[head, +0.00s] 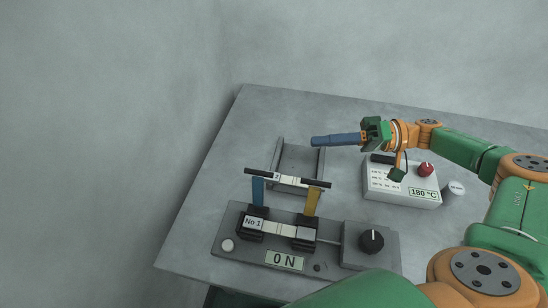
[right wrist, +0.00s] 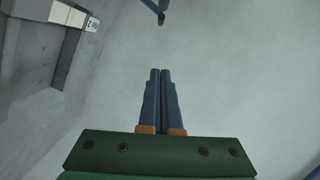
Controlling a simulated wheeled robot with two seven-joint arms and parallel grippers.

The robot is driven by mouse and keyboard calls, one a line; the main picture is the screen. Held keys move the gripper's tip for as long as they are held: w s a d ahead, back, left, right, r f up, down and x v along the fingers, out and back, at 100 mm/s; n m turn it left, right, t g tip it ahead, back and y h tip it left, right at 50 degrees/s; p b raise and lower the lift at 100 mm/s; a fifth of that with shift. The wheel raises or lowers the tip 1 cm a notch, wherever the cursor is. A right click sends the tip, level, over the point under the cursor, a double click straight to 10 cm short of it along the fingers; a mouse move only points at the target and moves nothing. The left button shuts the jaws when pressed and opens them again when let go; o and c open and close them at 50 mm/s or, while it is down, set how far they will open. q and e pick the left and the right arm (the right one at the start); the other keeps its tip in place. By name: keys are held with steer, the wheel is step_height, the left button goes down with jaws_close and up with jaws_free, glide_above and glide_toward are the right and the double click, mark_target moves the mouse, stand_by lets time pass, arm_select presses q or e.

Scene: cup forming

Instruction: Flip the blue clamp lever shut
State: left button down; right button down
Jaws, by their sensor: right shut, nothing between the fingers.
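The blue clamp lever (head: 258,190) stands roughly upright at the left end of the black clamp block labelled No 1 (head: 255,222). A yellow lever (head: 311,202) stands upright at the block's right end. My right gripper (head: 314,141) is beyond and to the right of the blue lever, well apart from it, with its blue-grey fingers pointing left. In the right wrist view its fingers (right wrist: 160,72) are together with nothing between them. My left gripper is not in view.
A dark bar with a white middle (head: 287,178) lies across just behind the levers. Behind it is a grey channel frame (head: 300,160). A white box reading 180 °C (head: 424,193), with a red knob (head: 426,169), stands right. A black knob (head: 371,240) sits front right. The table's left side is bare.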

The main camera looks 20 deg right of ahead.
mark_target(259, 189)
steer(key=a+f+p, duration=0.2)
steer(key=a+p, duration=0.2)
steer(key=a, duration=0.7)
steer(key=shift+w+f, duration=0.4)
steer(key=shift+w+p, duration=0.1)
steer(key=shift+p, duration=0.2)
